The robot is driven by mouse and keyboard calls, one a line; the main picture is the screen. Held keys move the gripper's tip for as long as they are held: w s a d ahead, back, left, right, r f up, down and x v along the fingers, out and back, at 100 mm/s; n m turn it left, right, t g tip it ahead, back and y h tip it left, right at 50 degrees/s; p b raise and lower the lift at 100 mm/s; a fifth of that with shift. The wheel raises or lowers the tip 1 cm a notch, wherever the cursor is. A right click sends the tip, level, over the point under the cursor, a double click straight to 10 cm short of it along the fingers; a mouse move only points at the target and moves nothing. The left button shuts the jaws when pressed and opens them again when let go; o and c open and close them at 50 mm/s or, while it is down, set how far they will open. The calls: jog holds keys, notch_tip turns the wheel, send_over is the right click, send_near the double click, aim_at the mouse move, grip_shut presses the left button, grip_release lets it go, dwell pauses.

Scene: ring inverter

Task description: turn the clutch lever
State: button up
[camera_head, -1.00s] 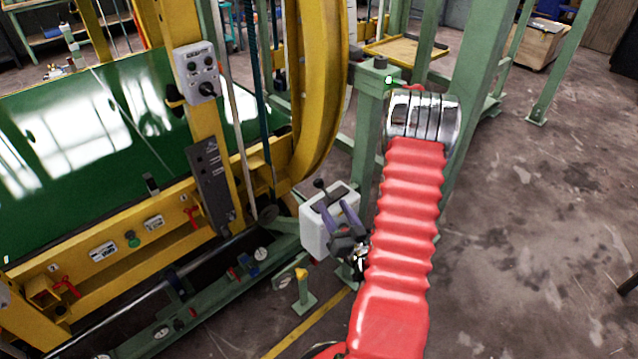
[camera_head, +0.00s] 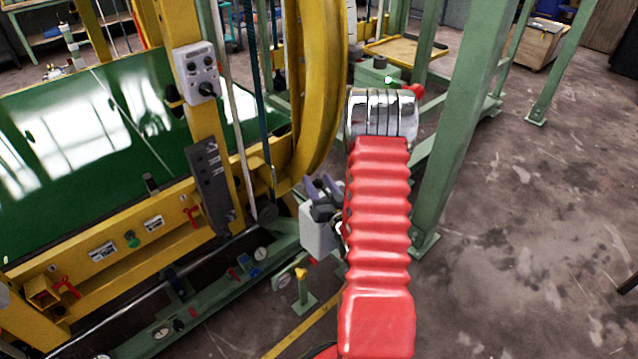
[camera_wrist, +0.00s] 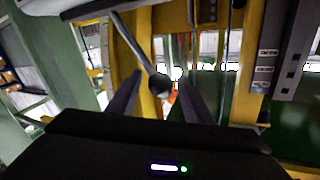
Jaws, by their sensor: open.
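The clutch lever (camera_wrist: 137,48) shows in the wrist view as a thin grey rod with a dark round knob (camera_wrist: 158,86). It reaches down in the picture from a pale box at the top. My gripper (camera_wrist: 157,78) is open, with one finger on each side of the knob in that view. I cannot tell whether either finger touches it. In the head view my gripper (camera_head: 318,185) is above the white box (camera_head: 316,232). My red arm covers the box's right side. The lever cannot be made out there.
A yellow frame with a curved yellow ring (camera_head: 322,100) stands close left of my arm. A green post (camera_head: 452,150) stands close on the right. A grey control box (camera_head: 197,74) hangs on a yellow upright. The floor at the right is open.

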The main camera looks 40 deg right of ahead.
jog(key=shift+d, duration=0.1)
grip_shut()
dwell(0.5)
